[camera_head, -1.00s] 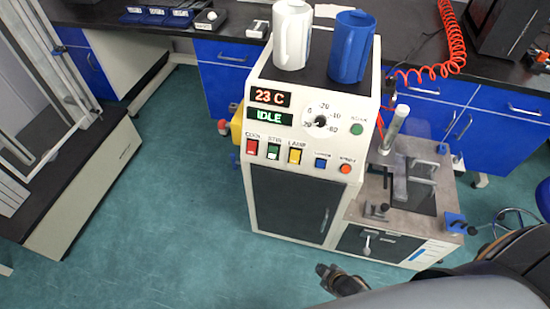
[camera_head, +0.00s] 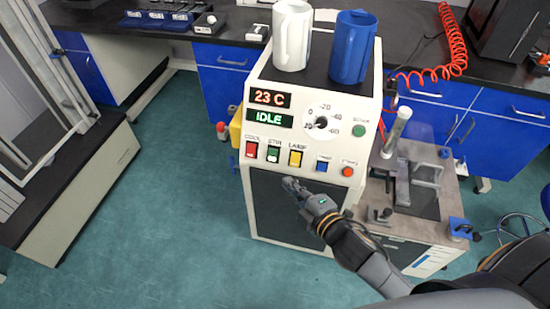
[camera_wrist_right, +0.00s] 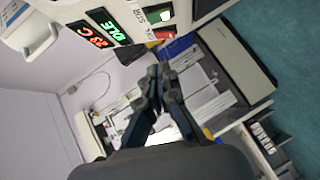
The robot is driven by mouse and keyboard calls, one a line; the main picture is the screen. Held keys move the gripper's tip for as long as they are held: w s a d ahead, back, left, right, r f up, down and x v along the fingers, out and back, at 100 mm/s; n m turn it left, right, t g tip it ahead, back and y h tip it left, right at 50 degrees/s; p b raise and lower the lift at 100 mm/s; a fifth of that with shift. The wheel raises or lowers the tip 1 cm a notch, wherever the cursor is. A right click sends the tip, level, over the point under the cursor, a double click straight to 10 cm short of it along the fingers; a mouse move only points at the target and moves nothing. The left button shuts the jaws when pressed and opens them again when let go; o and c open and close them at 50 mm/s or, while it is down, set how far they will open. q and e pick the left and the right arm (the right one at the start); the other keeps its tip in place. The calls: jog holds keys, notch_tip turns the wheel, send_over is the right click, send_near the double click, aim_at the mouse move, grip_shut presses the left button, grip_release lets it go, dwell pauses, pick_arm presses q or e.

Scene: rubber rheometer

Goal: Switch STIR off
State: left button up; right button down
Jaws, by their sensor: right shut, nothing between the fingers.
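The STIR switch (camera_head: 273,154) is a green rocker with a pale lower part, on the sloped white front panel of the machine (camera_head: 345,190). It sits between the red COOL switch (camera_head: 251,150) and the yellow LAMP switch (camera_head: 295,158). The display (camera_head: 270,118) reads 23 C and IDLE. My right gripper (camera_head: 289,183) is shut and empty, just below and slightly right of the STIR switch, apart from it. In the right wrist view the closed fingers (camera_wrist_right: 159,72) lie below the green switch (camera_wrist_right: 158,16). My left gripper is not in view.
A dial (camera_head: 321,123), a green button (camera_head: 358,131), a blue button (camera_head: 321,165) and an orange button (camera_head: 347,171) share the panel. A white mug (camera_head: 292,38) and a blue mug (camera_head: 352,50) stand on top. A metal-topped unit (camera_head: 435,228) adjoins at right.

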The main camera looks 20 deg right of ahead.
send_near(269, 151)
jog(key=w+a, duration=0.3)
jog(key=a, duration=0.1)
jog(key=shift+w+d+f, duration=0.55)
jog(key=shift+w+d, duration=0.2)
jog(key=shift+w, duration=0.05)
jog(key=shift+w+d+f, duration=0.25)
jog(key=shift+w+d, duration=0.15)
jog(key=shift+w, duration=0.1)
jog(key=shift+r, duration=0.1)
jog(key=p, duration=0.3)
jog(key=shift+w+d+r+g, duration=0.15)
jog(key=shift+w+r+g, duration=0.15)
jog(key=shift+r, duration=0.05)
jog(key=shift+f+m, duration=0.3)
jog(key=shift+f, duration=0.1)
